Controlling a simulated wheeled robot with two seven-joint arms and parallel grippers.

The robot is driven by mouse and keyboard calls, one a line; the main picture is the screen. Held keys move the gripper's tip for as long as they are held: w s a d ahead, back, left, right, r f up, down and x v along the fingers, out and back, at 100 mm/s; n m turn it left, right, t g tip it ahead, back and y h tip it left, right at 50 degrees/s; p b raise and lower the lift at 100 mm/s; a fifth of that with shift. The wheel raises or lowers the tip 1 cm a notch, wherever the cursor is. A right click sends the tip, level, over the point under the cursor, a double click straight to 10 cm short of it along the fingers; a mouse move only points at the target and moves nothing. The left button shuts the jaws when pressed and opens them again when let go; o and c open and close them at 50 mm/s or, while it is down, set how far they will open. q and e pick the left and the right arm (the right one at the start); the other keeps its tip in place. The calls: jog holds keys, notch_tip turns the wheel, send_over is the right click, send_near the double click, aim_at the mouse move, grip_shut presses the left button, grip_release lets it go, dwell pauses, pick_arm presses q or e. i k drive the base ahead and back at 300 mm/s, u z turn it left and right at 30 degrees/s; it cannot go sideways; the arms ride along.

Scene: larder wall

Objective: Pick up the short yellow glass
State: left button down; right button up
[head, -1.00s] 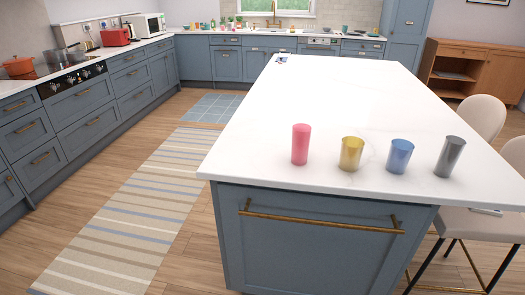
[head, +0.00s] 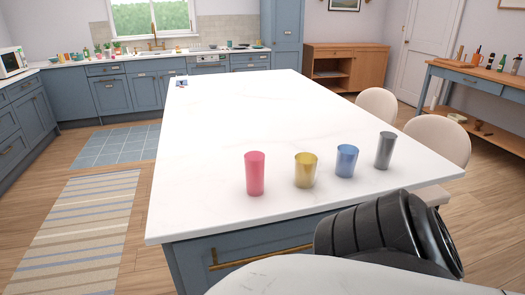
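The short yellow glass (head: 306,171) stands upright on the white island worktop (head: 230,120), near its front edge. It is in a row between a taller pink glass (head: 255,174) on its left and a short blue glass (head: 346,161) on its right. A taller dark grey glass (head: 385,150) stands at the right end of the row. The glasses look apart from one another. Neither of my grippers shows in the head view. A black ribbed part of mine is at the lower right, in front of the island.
The worktop behind the glasses is clear up to a small card-like item (head: 181,83) at the far left corner. Two pale chairs (head: 437,139) stand along the island's right side. A striped rug (head: 80,235) lies on the floor to the left.

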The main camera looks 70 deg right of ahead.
aim_at(305, 171)
jog(key=i, duration=1.4)
jog(key=z, duration=2.45)
